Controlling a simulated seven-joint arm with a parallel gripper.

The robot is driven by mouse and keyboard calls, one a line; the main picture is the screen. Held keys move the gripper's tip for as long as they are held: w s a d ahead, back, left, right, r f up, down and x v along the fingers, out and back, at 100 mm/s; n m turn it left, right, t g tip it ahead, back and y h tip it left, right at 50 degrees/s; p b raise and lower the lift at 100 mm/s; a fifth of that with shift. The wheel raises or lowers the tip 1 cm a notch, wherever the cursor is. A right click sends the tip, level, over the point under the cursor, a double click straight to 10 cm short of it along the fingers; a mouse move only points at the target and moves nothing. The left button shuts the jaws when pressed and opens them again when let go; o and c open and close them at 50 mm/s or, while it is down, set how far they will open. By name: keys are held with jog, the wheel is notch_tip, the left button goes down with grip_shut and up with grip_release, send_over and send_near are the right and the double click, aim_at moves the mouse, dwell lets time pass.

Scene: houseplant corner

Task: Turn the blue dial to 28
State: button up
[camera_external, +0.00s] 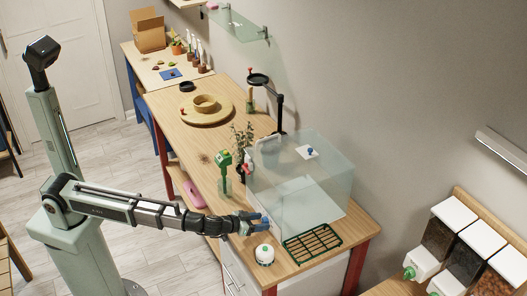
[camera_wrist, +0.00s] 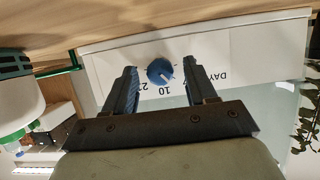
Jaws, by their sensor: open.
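The blue dial (camera_wrist: 160,71) is on a white panel (camera_wrist: 225,50) in the wrist view. It is a round knob with a light pointer mark, and printed numbers stand around it; 10 is readable, the others are partly hidden. My gripper (camera_wrist: 160,80) is open, with one finger on each side of the dial. I cannot tell whether the fingers touch it. In the external view my gripper (camera_external: 258,222) is at the front of the clear glass box (camera_external: 300,180), near the table's front edge, and a little blue shows there.
A dark green rack (camera_external: 312,243) lies to the right. A green-topped bottle (camera_external: 224,160) and a leafy plant (camera_external: 242,140) stand behind my forearm, left of the box.

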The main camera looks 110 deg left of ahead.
jog(key=c, duration=1)
jog(key=shift+c, duration=0.2)
jog(key=shift+w+d+m+g+y, duration=0.15)
jog(key=shift+m+g+y, duration=0.35)
jog(key=shift+m, duration=0.6)
jog(key=m+g+y, duration=0.1)
jog(key=m, duration=0.1)
jog(key=shift+f+m+y, duration=0.1)
jog(key=shift+m+y, duration=0.2)
jog(key=m+y, duration=0.1)
jog(key=m, duration=0.2)
jog(key=shift+w+d+f+g+y, duration=0.1)
jog(key=shift+d+g+y, duration=0.05)
jog(key=shift+g+y, duration=0.25)
jog(key=shift+m+y, duration=0.5)
jog(key=shift+m, duration=0.6)
